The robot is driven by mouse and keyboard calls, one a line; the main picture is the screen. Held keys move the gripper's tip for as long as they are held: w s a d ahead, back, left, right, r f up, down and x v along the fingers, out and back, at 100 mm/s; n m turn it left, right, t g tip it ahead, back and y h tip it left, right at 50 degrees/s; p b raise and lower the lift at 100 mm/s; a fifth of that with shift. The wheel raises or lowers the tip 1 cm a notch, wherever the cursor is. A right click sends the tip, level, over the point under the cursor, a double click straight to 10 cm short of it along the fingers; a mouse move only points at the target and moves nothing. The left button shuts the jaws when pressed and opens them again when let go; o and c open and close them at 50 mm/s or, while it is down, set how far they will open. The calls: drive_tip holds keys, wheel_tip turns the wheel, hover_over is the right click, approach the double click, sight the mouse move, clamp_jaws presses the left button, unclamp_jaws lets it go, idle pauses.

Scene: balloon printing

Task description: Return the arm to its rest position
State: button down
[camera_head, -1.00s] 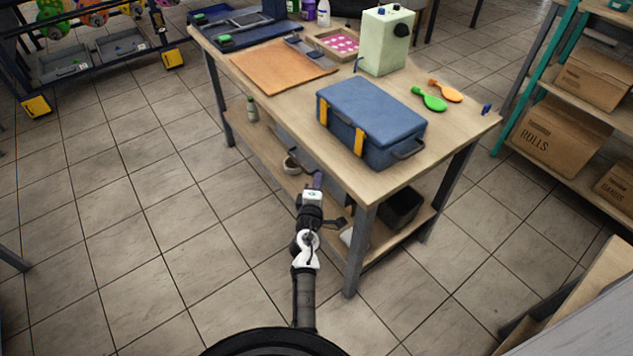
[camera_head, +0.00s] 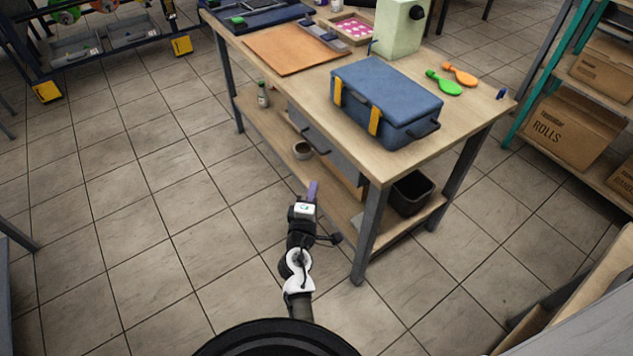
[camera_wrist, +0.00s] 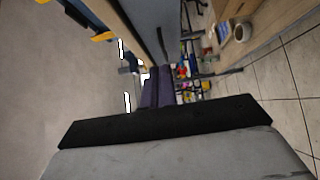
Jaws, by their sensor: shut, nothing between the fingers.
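My gripper (camera_head: 312,190) is shut and empty at the end of my arm, in front of the near side of the workbench. Its purple fingers point toward the bench and lie together, as the wrist view (camera_wrist: 158,88) also shows. In the head view the arm reaches up from the bottom middle, low beside the bench's lower shelf. I cannot tell from the picture how far the fingers are from the bench's drawer front.
Tiled floor (camera_head: 130,210) is free at left.

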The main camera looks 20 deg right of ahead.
drive_tip(key=shift+s+a, duration=0.35)
drive_tip(key=shift+s, duration=0.25)
drive_tip(key=shift+w, duration=0.1)
